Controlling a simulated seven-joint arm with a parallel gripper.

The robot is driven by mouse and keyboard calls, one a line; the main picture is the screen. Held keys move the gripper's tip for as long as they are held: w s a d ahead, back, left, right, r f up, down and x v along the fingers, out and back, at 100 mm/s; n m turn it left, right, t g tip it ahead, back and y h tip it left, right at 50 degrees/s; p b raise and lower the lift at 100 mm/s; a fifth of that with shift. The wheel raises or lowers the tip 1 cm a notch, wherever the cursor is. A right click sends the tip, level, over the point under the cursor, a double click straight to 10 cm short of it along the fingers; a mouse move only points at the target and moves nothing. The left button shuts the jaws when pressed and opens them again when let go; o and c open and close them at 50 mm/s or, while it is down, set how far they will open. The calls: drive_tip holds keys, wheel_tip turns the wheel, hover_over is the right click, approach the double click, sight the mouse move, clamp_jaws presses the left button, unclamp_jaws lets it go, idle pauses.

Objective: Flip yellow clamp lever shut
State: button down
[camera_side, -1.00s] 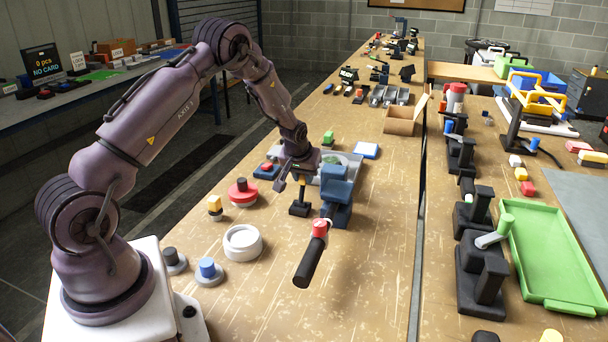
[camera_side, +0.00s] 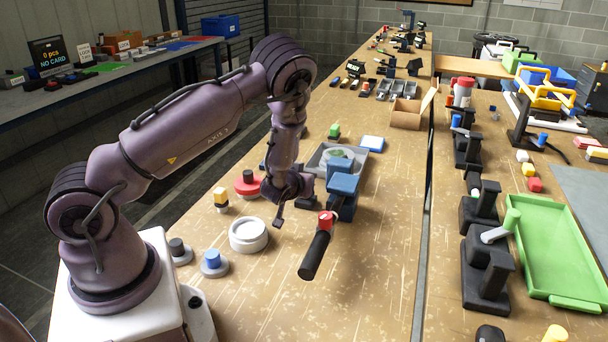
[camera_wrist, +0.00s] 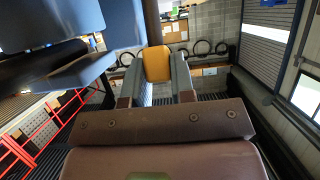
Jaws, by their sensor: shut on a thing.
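The yellow clamp lever (camera_wrist: 156,62) shows in the wrist view between my two grey fingers, which press on it from both sides. My gripper (camera_wrist: 157,80) is shut on it. Only the lever's yellow end shows there; its lower part and pivot are hidden. In the side view my gripper (camera_side: 287,193) is low over the bench, left of the blue vise (camera_side: 343,190), and hides the lever. The clamp's black base (camera_side: 307,200) shows only partly behind my gripper.
The vise's red-and-black handle (camera_side: 317,252) sticks out toward the front. A white round dish (camera_side: 248,235), a red button (camera_side: 247,184) and a yellow-topped button (camera_side: 221,199) stand to the left. A grey tray (camera_side: 318,160) lies behind.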

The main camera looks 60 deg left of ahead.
drive_tip(key=shift+s+d+f+t+y, duration=0.2)
drive_tip(key=shift+s+t+y, duration=0.05)
drive_tip(key=shift+t+y, duration=0.05)
idle(0.5)
drive_tip(key=c, duration=1)
unclamp_jaws()
drive_tip(key=shift+o, duration=0.2)
drive_tip(key=shift+d, duration=0.1)
drive_tip(key=v, duration=1.3)
drive_tip(key=shift+f, duration=0.15)
